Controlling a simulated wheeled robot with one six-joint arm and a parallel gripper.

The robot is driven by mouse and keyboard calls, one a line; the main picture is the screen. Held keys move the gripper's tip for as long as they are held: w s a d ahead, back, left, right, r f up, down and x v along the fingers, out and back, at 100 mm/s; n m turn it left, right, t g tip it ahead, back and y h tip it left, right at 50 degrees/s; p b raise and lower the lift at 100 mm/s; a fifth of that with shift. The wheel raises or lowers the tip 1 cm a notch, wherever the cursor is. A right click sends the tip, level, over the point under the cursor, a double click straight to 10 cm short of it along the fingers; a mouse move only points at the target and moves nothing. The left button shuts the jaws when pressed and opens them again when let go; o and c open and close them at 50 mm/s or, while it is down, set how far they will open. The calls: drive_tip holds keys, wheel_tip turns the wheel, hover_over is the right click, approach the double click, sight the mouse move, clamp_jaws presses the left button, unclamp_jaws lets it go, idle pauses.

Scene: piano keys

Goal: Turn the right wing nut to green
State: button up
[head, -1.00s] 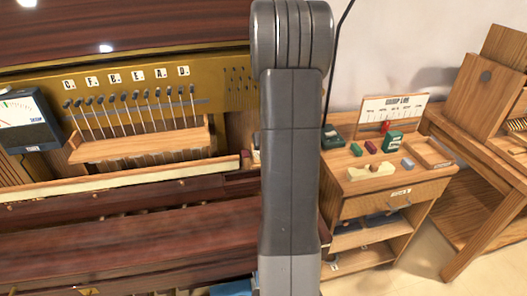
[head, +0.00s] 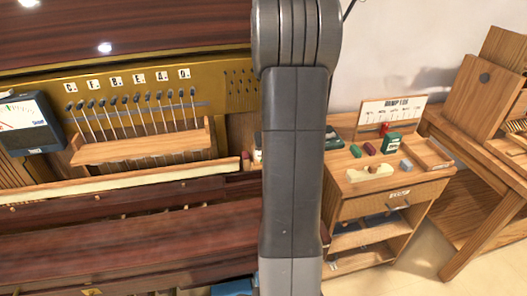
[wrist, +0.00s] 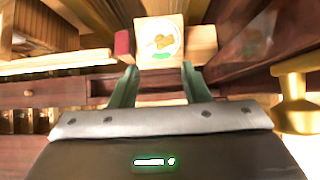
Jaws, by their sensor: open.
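A brass wing nut (wrist: 163,42) sits on a round white dial on a pale wooden block in the wrist view. A green mark (wrist: 155,57) shows on the dial's near edge, below the nut. My gripper (wrist: 159,70) is open and empty, its two green fingers apart on the near side of the block. The nut lies beyond the fingertips, between their lines. In the head view my arm covers the middle, and I cannot make out the nut or my gripper there.
A red block (wrist: 122,43) stands just left of the dial. A brass knob (wrist: 295,95) is close at the right. In the head view a wooden cabinet (head: 390,205) with small items stands right of my arm, and a meter (head: 28,123) is at far left.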

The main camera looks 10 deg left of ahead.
drive_tip(key=p+v, duration=0.4)
drive_tip(key=v, duration=0.3)
drive_tip(key=shift+s+r, duration=0.2)
drive_tip(key=shift+r, duration=0.15)
idle(0.4)
drive_tip(key=shift+d, duration=0.1)
